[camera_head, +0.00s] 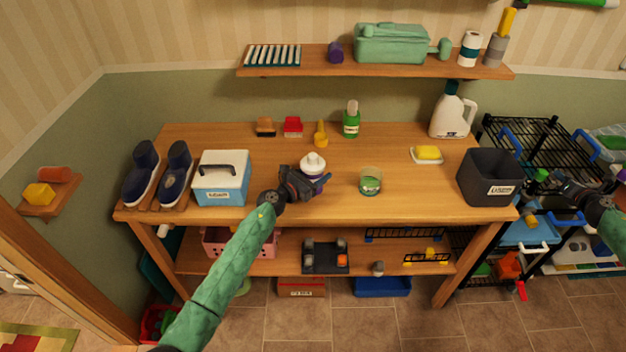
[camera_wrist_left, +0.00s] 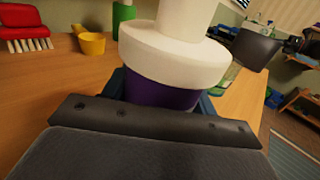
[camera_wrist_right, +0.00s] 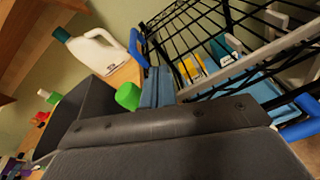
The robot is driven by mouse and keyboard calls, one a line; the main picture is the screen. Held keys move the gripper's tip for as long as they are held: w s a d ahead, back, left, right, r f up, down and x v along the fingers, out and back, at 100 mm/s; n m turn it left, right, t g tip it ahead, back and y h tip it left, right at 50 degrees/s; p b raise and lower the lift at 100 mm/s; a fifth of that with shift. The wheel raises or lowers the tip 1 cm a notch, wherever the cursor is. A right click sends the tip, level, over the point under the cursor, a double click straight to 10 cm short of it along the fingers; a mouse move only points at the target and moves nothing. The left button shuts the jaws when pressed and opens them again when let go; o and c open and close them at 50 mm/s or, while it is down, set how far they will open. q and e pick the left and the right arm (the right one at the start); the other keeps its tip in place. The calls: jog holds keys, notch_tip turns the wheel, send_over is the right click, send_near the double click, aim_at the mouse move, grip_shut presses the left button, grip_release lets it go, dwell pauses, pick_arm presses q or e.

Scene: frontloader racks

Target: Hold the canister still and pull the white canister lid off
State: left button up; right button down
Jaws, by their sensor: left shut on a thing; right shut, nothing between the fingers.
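The canister has a dark purple body (camera_head: 317,183) and a wide white lid (camera_head: 313,161) with a narrower white top. It stands upright on the wooden workbench, and the lid is on it. My left gripper (camera_head: 308,184) is shut on the canister body, below the lid. In the left wrist view the white lid (camera_wrist_left: 172,55) is above the jaws and the purple body (camera_wrist_left: 160,95) is between them. My right gripper (camera_head: 560,181) is shut and empty, far to the right of the canister, beside the dark grey bin and in front of the wire rack.
The dark grey bin (camera_head: 488,178) stands at the bench's right end. A green-labelled jar (camera_head: 371,181) is right of the canister, and a blue-and-white cooler (camera_head: 221,178) is left of it. The wire rack (camera_head: 510,141) is near my right arm. Bench space between jar and bin is clear.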

jog(key=w+a+r+m+h, duration=0.75)
jog(key=w+r+m, duration=0.35)
jog(key=m, duration=0.5)
jog(key=w+a+m+g+y, duration=0.2)
jog(key=w+a+m, duration=0.3)
jog(key=a, duration=0.5)
jog(key=w+a+m+g+y, duration=0.2)
jog(key=a+m, duration=0.4)
jog(key=a, duration=0.4)
jog(key=w+a+n+g+y, duration=0.1)
jog(key=w+a+g+y, duration=0.15)
jog(key=a, duration=1.35)
jog(key=n+g+y, duration=0.2)
jog(key=n+g, duration=0.7)
jog(key=n, duration=0.3)
send_over(313, 155)
